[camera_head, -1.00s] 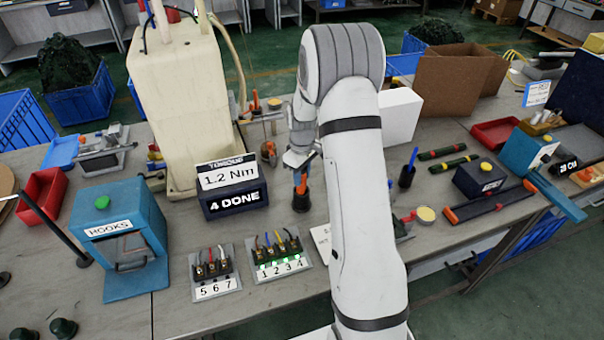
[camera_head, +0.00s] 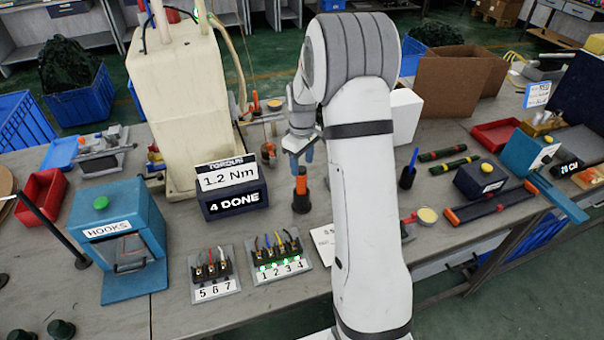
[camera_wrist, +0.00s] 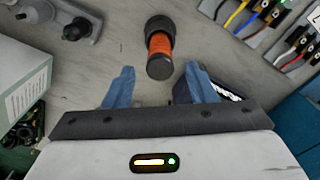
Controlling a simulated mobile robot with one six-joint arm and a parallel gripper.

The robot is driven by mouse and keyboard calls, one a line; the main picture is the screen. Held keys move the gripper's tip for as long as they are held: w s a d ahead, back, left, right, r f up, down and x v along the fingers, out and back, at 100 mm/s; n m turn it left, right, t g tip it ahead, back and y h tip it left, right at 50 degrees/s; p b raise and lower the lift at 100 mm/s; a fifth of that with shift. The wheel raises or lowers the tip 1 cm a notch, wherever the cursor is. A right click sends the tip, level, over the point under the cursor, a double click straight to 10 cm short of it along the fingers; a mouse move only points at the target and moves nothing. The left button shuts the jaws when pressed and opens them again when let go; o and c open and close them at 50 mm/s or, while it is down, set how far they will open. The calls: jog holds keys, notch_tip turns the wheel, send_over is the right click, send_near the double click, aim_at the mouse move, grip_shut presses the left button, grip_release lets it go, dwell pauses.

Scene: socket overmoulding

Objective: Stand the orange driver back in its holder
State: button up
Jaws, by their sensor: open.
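The orange driver (camera_head: 301,184) stands upright in a dark round holder (camera_head: 301,203) on the bench, right of the torque display. Its orange handle with a dark end sticks up out of the holder. In the wrist view the driver (camera_wrist: 160,46) points toward me from the holder (camera_wrist: 158,24). My gripper (camera_head: 301,161) is above the driver, with its blue fingers apart and empty. In the wrist view my gripper's fingertips (camera_wrist: 157,72) are spread, with the driver's end between and just beyond them, touching neither. The driver's lower part is hidden inside the holder.
The torque display (camera_head: 233,189) reads 1.2 Nm and 4 DONE. Terminal blocks (camera_head: 279,262) sit in front, the four numbered ones lit green. A dark blue cup with a blue pen (camera_head: 408,175) stands right of my arm. The teal HOOKS box (camera_head: 120,245) is at left.

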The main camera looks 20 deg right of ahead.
notch_tip(320, 180, up, 6)
jog(key=shift+r, duration=0.2)
jog(key=s+a+r+m+t, duration=0.1)
jog(key=s+a+r+m, duration=0.1)
jog(key=s, duration=0.7)
jog(key=s+a+r+m+t, duration=0.1)
jog(key=s+a+r+m, duration=0.1)
jog(key=s, duration=0.8)
jog(key=s+a+r+m+t, duration=0.1)
jog(key=s+a+r, duration=0.3)
jog(key=s, duration=0.6)
jog(key=shift+r+m, duration=0.3)
jog(key=shift+m, duration=0.6)
